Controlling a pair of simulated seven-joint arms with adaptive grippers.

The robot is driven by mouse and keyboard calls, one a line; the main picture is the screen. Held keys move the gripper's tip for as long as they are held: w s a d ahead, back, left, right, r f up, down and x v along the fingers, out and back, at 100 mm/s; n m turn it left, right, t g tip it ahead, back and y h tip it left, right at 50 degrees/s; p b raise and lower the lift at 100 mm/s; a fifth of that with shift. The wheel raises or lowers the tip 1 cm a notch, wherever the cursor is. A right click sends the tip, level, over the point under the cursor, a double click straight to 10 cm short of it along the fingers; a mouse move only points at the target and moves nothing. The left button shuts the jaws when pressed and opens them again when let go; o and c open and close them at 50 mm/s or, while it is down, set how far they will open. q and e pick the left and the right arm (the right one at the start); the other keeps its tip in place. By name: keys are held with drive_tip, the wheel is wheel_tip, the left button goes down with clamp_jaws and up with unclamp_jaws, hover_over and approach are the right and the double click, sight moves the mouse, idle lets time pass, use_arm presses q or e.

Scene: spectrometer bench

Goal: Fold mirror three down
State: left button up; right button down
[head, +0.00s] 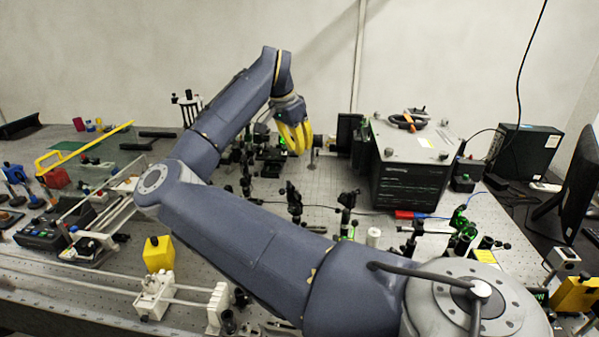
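My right gripper (294,138), with yellow fingers, points down over the back middle of the optical bench (335,185). Its fingers show close side by side, and I cannot tell whether they are open or shut. A low black mount with a green glow (270,155) is just left of and behind the fingertips; I cannot tell if they touch it. Several small dark optic mounts stand on the bench, among them one at the middle (294,200) and one to its right (347,208). I cannot tell which is mirror three. My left gripper is not in view.
A large black instrument box (412,180) stands right of the gripper. A red-handled tool (410,215) lies before it. A yellow block (158,253) and white rail parts (155,295) are at the front left. My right arm hides much of the bench's middle.

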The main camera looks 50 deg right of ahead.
hover_over(293, 197)
drive_tip(key=d, duration=0.2)
wheel_tip(293, 197, down, 9)
drive_tip(key=shift+f, duration=0.2)
idle(0.5)
drive_tip(key=shift+d, duration=0.1)
drive_tip(key=shift+s, duration=0.15)
